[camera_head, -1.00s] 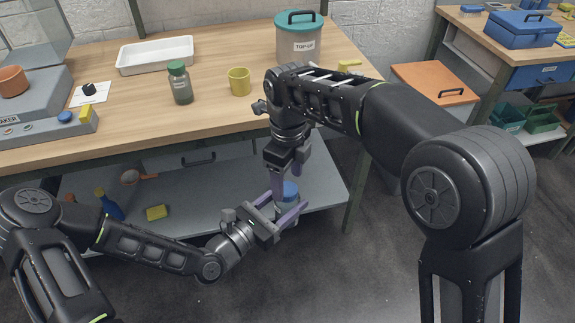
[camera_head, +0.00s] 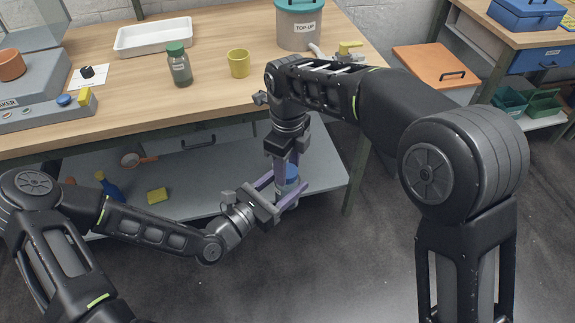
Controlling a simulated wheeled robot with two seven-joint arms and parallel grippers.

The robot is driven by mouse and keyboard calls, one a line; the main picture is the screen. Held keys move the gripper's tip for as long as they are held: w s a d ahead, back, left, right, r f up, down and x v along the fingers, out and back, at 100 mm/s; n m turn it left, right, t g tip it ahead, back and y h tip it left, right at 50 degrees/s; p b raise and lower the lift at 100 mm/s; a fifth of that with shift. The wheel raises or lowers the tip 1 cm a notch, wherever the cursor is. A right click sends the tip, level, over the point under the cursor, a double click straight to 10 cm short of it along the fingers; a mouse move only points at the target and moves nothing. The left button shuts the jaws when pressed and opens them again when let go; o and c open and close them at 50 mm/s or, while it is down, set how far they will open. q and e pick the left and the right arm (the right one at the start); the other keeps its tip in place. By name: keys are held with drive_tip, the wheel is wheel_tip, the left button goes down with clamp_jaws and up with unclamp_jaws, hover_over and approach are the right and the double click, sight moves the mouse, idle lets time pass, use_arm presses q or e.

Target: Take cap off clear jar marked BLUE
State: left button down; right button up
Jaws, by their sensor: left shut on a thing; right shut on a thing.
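A small jar with a blue cap (camera_head: 292,172) is held in the air in front of the table, between my two grippers. My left gripper (camera_head: 283,190) comes in from the left, with its purple fingers shut around the jar's body. My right gripper (camera_head: 287,169) points down from above, with its purple fingers shut on the blue cap. The fingers hide much of the jar. I cannot read any marking on it, and I cannot tell whether the cap is loose from the jar.
On the wooden table (camera_head: 130,105) stand a green-capped bottle (camera_head: 180,68), a yellow mug (camera_head: 238,64), a white tray (camera_head: 153,37) and a TOP-UP canister (camera_head: 299,28). A grey shelf (camera_head: 190,180) lies below, behind the grippers. Open floor is at the front.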

clamp_jaws()
